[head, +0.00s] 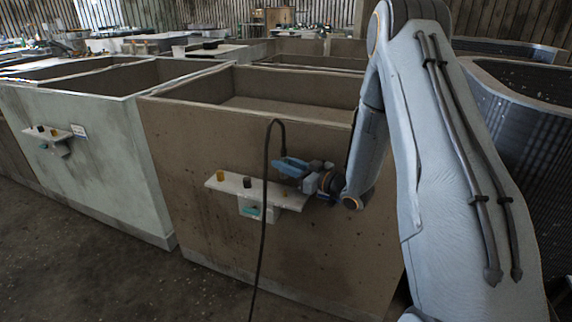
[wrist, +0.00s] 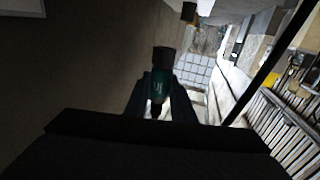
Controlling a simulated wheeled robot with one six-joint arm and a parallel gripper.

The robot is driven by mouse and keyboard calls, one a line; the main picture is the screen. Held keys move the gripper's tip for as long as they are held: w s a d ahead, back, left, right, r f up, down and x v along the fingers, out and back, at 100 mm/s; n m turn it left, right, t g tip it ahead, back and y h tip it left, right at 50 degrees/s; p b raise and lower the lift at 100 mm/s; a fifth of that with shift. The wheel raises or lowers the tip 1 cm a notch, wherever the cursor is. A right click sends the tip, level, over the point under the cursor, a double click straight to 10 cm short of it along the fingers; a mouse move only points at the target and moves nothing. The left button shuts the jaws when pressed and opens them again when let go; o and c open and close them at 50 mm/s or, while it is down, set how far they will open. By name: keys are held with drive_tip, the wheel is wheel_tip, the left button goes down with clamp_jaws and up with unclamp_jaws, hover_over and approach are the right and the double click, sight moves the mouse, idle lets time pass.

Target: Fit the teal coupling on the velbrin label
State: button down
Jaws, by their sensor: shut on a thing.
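My gripper (head: 291,168) is at the front of the brown tank, just above the right part of a pale shelf. In the wrist view its dark fingers (wrist: 160,98) are shut on the teal coupling (wrist: 158,88), which has a dark end and small pale marks on its side. The coupling cannot be made out in the head view. A white block (head: 245,205) under the shelf carries a teal part (head: 252,212). No velbrin label can be read in either view.
The shelf (head: 230,182) holds a yellow piece (head: 220,175), a dark piece (head: 247,182) and a small orange one (head: 285,193). A black hose (head: 266,200) hangs in front of it. A similar shelf (head: 45,132) is on the pale tank (head: 100,160) at left.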

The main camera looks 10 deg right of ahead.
sight(287, 176)
drive_tip(key=shift+s+d+f+y, duration=0.1)
drive_tip(key=shift+f+y, duration=0.15)
drive_tip(key=shift+y, duration=0.05)
drive_tip(key=shift+f+b, duration=1.65)
drive_tip(key=shift+f, duration=0.6)
drive_tip(key=shift+s+r, duration=0.1)
drive_tip(key=shift+r, duration=0.1)
drive_tip(key=shift+p, duration=0.3)
drive_tip(key=shift+f+b, duration=0.8)
drive_tip(key=shift+f, duration=0.7)
drive_tip(key=c, duration=1.4)
unclamp_jaws()
drive_tip(key=shift+c, duration=0.2)
drive_tip(key=shift+d, duration=0.1)
drive_tip(key=v, duration=0.7)
drive_tip(key=shift+s+d+b, duration=0.25)
drive_tip(key=shift+s+b, duration=0.05)
drive_tip(key=shift+s, duration=0.05)
